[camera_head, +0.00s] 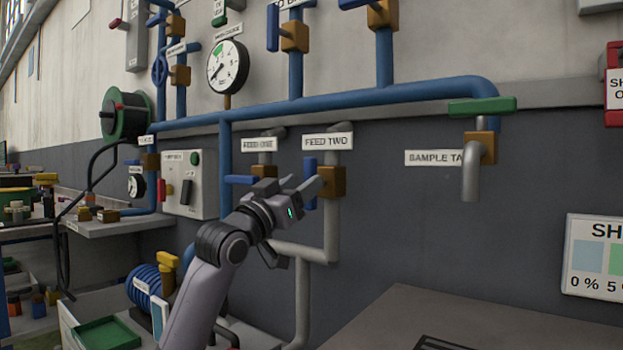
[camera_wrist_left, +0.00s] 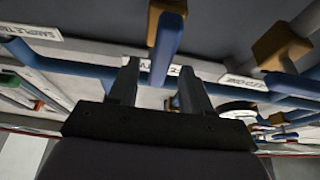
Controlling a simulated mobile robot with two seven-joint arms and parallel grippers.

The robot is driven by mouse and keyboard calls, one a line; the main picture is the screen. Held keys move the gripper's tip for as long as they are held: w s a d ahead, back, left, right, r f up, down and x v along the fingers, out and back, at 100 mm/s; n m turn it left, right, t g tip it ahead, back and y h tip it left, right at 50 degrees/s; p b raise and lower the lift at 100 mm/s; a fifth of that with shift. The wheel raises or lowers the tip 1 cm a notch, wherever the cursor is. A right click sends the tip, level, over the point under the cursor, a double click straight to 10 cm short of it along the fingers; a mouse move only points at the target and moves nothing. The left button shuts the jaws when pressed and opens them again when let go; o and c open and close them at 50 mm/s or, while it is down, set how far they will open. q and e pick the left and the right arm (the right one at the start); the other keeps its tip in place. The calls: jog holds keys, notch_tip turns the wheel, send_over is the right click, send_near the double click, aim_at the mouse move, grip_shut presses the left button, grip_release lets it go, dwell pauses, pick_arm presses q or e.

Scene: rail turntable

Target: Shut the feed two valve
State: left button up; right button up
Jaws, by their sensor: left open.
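The feed two valve has a brass-coloured body (camera_head: 332,182) on a grey vertical pipe, under the white FEED TWO label (camera_head: 328,142). Its blue lever (camera_head: 309,166) stands upright, in line with the pipe. My left gripper (camera_head: 302,184) is open, in front of the lever and close to its lower part. In the left wrist view the blue lever (camera_wrist_left: 164,50) and brass body (camera_wrist_left: 167,14) show ahead of my left gripper (camera_wrist_left: 160,78), the lever lined up with the gap between the fingers. I cannot tell whether it touches either finger. My right gripper is not in view.
The feed one valve's blue lever (camera_head: 240,179) points sideways just left, partly near my arm. A sample tap (camera_head: 480,148) with a green handle is on the right. A blue pipe (camera_head: 350,101) runs above. A grey tabletop (camera_head: 440,315) lies low in front.

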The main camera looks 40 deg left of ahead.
pick_arm(q)
jog(key=shift+x, duration=1.8)
jog(key=shift+f, duration=0.1)
grip_shut()
